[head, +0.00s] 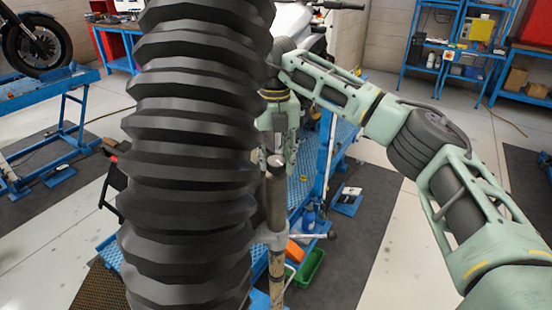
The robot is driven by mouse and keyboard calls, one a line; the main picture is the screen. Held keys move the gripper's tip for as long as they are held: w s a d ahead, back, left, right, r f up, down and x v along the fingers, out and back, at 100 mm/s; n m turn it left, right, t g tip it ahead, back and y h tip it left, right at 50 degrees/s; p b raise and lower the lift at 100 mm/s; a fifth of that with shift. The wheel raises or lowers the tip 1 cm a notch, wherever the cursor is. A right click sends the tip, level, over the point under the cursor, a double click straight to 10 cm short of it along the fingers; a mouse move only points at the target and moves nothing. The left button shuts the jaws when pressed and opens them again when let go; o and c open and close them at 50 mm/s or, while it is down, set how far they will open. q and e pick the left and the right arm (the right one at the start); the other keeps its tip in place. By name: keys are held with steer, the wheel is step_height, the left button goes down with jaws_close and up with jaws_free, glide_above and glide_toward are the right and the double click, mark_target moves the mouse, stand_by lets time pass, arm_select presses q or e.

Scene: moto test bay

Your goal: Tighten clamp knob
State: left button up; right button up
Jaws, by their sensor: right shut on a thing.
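My right gripper (284,160) hangs downward at the end of the arm that comes in from the right, over the blue bike lift. Its fingers are shut on what seems to be the clamp knob, but the knob itself is too small and covered to make out. In front of it stands an upright brown-grey post (275,205) with a metal collar (268,238) and a thin side lever that ends in a dark tip. My left gripper is not in view.
A large black ribbed bellows hides much of the left middle. The blue lift (338,160) carries a mostly hidden motorcycle (292,20). A blue bottle (309,219) and a green tray (309,268) are low behind the post. Blue shelves (430,42) stand at the back right.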

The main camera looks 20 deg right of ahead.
mark_target(273, 161)
steer(key=shift+s+a+f, duration=0.1)
steer(key=shift+a+f, duration=0.1)
stand_by(0.3)
steer(key=o, duration=0.8)
steer(key=shift+c, duration=0.2)
steer(key=shift+o, duration=1.4)
steer(key=shift+a+r, duration=0.1)
steer(key=shift+a, duration=0.05)
steer(key=shift+r, duration=0.1)
steer(key=shift+r, duration=0.25)
step_height(273, 161, up, 11)
steer(key=shift+r, duration=0.15)
